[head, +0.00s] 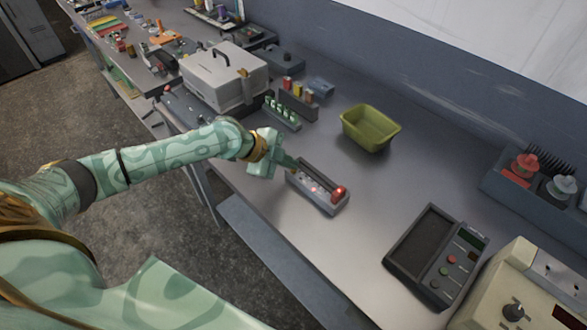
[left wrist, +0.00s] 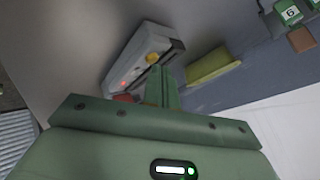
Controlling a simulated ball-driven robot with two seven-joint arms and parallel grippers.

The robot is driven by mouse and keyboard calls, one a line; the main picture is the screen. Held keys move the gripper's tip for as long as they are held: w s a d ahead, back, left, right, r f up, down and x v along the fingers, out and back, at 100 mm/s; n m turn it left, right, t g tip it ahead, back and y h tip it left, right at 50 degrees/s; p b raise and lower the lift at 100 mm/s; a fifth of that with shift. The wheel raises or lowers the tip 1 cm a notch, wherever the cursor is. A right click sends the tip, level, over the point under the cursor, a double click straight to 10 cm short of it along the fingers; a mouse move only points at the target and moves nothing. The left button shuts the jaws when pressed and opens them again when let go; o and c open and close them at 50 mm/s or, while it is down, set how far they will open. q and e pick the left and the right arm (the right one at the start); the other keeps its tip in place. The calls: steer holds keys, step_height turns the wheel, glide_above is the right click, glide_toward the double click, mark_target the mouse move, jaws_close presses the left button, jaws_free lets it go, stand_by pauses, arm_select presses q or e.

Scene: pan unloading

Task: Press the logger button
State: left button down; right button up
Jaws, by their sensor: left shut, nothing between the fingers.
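A long grey box (head: 318,187) with a raised rim lies on the bench in the head view. It has a red dome (head: 338,192) at its near right end and small red lights; I take it to be the logger, though no label is readable. My left gripper (head: 291,164) is shut and empty, with its fingertips at the far left end of the box. I cannot tell whether they touch it. My right gripper is not in view.
An olive-green bin (head: 369,128) stands behind the box, and a white case (head: 224,78) is at the back left. A dark panel device (head: 437,256) with coloured buttons lies at the right. Bare bench lies between the box and that device.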

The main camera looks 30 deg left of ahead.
mark_target(289, 172)
arm_select(q)
steer(key=shift+f, duration=0.25)
steer(key=shift+r+p, duration=0.6)
steer(key=shift+r, duration=0.35)
step_height(289, 172, up, 6)
steer(key=p, duration=0.5)
